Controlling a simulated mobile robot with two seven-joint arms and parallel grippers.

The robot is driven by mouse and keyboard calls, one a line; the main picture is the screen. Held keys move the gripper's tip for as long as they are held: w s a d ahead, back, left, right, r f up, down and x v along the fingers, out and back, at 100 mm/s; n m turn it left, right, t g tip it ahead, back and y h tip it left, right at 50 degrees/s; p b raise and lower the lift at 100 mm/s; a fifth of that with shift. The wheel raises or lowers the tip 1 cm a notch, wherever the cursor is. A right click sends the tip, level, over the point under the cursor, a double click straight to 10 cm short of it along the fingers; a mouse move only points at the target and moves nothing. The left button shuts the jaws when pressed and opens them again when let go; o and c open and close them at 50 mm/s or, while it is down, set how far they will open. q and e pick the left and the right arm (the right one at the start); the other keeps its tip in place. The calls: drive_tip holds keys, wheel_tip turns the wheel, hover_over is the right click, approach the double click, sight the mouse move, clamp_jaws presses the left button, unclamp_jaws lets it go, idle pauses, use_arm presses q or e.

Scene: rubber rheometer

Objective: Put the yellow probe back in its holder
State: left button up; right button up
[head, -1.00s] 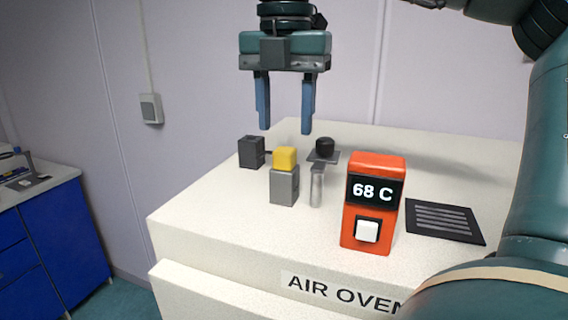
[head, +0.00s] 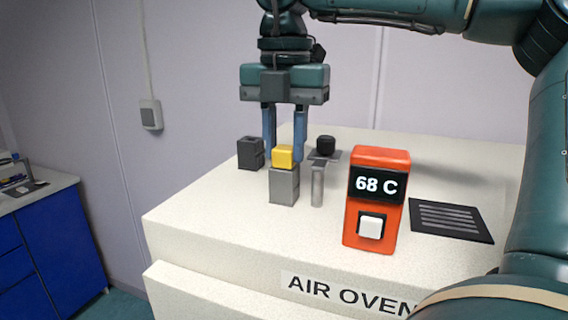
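The yellow probe (head: 283,155) has a blocky yellow body and sits at the top of a grey block (head: 284,187) on the white oven top. My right gripper (head: 285,156) points straight down over it. Its two blue fingers stand at the left and right sides of the yellow body, drawn in to about its width, and appear shut on it. The left fingertip is partly hidden by the probe. A dark grey block with an opening on top (head: 250,153) stands just left; I cannot tell whether it is the holder. My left gripper is not in view.
An orange meter reading 68 C (head: 377,158) stands at the front right. A metal post (head: 318,187) and a black knob on a plate (head: 325,145) are close to the right. A black vent (head: 451,220) lies farther right on the oven top (head: 215,215).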

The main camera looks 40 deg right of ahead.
sight(285, 147)
drive_tip(key=c, duration=0.5)
wheel_tip(285, 147, up, 3)
drive_tip(key=p, duration=0.2)
drive_tip(key=shift+p, duration=0.35)
drive_tip(key=shift+r, duration=2.55)
